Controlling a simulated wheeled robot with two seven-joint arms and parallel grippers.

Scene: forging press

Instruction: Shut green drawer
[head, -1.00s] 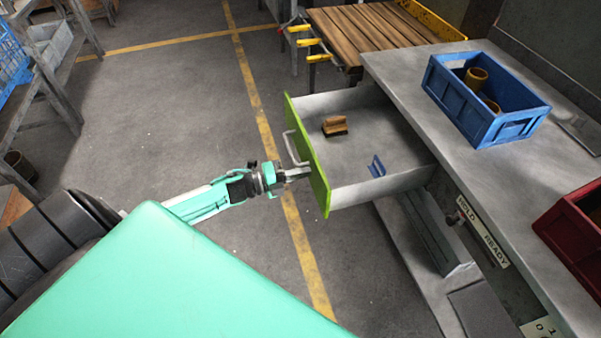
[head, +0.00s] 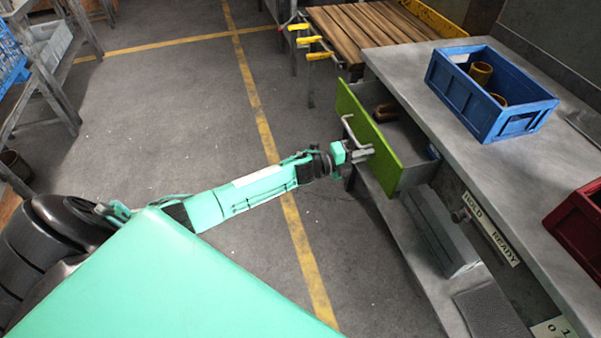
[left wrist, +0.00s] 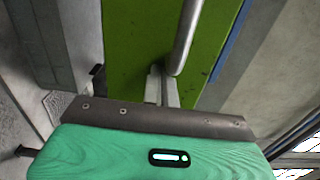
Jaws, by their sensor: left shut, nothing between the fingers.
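The green drawer (head: 369,137) is in the workbench in the head view. It is partly open, its green front standing out from the bench. A brown wooden item (head: 386,111) and part of a blue item (head: 432,152) show inside. My left gripper (head: 366,151) is shut and empty, its tips at the green front beside the metal handle (head: 349,127). In the left wrist view the fingers (left wrist: 163,88) meet the green front (left wrist: 135,45) next to the handle (left wrist: 185,38); I cannot tell if they press on it. My right gripper is not in view.
A blue crate (head: 457,90) with yellow-brown cylinders and a red bin (head: 578,230) stand on the grey bench top (head: 400,65). A slatted wooden table (head: 365,30) with yellow-handled clamps stands behind. The floor left of the drawer is clear.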

